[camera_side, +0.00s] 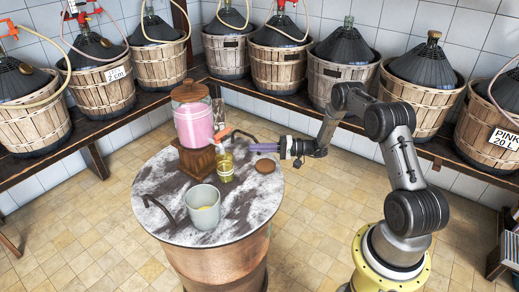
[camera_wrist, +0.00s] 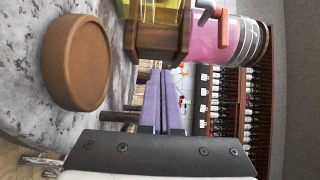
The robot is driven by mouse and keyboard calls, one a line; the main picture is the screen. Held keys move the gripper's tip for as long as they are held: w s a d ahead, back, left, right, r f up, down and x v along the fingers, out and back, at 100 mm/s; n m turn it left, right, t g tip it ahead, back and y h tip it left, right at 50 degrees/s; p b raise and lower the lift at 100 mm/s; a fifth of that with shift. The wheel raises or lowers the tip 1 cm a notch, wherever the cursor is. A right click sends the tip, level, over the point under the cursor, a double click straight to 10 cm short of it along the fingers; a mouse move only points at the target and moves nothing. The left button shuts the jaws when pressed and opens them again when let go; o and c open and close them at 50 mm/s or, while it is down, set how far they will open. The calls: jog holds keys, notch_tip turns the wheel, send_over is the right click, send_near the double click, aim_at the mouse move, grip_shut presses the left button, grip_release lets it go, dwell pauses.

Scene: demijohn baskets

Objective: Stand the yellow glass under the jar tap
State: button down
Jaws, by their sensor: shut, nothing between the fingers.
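The yellow glass (camera_side: 225,168) stands upright on the marble table top, at the front right of the jar's wooden block. The jar (camera_side: 194,122) holds pink liquid, and its tap (camera_side: 221,135) with an orange handle shows just above the glass; exact alignment is hard to tell. In the wrist view the glass (camera_wrist: 150,11) is cut off by the top edge, near the tap (camera_wrist: 209,14) and the pink jar (camera_wrist: 210,42). My gripper (camera_side: 246,147) is to the right of the glass, apart from it; its purple fingers (camera_wrist: 157,82) are together and empty.
A brown round disc (camera_side: 265,166) lies on the table near my gripper, also large in the wrist view (camera_wrist: 77,62). A grey pot (camera_side: 203,213) and a dark bent rod (camera_side: 160,210) are at the table's front. Basketed demijohns line the wall benches.

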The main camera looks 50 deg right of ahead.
aim_at(230, 158)
jog(key=x, duration=0.7)
jog(key=shift+s+a, duration=0.35)
jog(key=shift+a, duration=0.2)
jog(key=shift+s+a, duration=0.35)
jog(key=shift+a, duration=0.2)
jog(key=shift+s+a, duration=0.3)
jog(key=shift+a, duration=0.3)
jog(key=shift+s+a, duration=0.2)
jog(key=shift+a, duration=0.3)
jog(key=shift+s+a, duration=0.2)
jog(key=shift+a, duration=0.3)
jog(key=shift+d, duration=0.15)
